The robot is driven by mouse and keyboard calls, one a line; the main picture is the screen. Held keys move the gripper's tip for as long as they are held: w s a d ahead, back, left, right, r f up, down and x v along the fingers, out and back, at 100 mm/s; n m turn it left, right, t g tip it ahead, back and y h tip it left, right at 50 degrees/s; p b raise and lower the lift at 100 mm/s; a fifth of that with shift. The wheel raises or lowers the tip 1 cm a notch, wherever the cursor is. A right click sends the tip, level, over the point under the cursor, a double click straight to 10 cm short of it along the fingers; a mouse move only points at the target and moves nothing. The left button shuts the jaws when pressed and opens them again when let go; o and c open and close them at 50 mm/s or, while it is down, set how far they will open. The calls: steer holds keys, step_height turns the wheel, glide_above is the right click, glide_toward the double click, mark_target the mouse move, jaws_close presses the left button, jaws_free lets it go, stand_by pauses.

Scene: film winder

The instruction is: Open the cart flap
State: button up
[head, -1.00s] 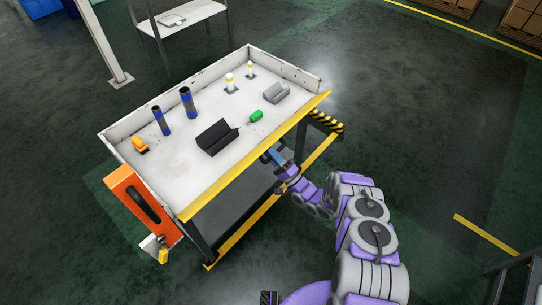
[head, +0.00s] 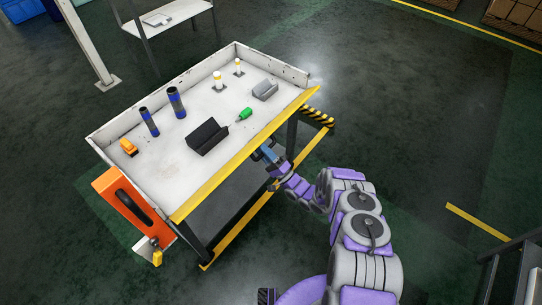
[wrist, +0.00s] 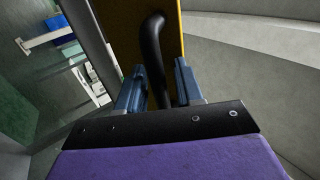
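The cart (head: 95,143) is a white tray with a yellow front edge. The cart flap (head: 245,153) is at this front side, with its yellow edge facing me. In the wrist view its yellow panel (wrist: 172,20) carries a curved black handle (wrist: 152,45). My gripper (head: 267,153) is at the front side, just below the yellow edge, right of its middle. In the wrist view my gripper (wrist: 158,85) has its two blue fingers apart, one on each side of the handle. Whether either finger touches the handle is unclear.
The tray holds a black block (head: 207,136), a grey block (head: 265,89), a green item (head: 245,113), blue-black cylinders (head: 176,102) and an orange item (head: 128,147). An orange panel (head: 122,205) hangs at the cart's left end.

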steer(key=shift+s+d+f, duration=0.2)
steer(key=shift+d+f, duration=0.1)
steer(key=s+d+f, duration=0.1)
steer(key=s+d, duration=0.7)
steer(key=d, duration=0.3)
steer(key=shift+s, duration=0.25)
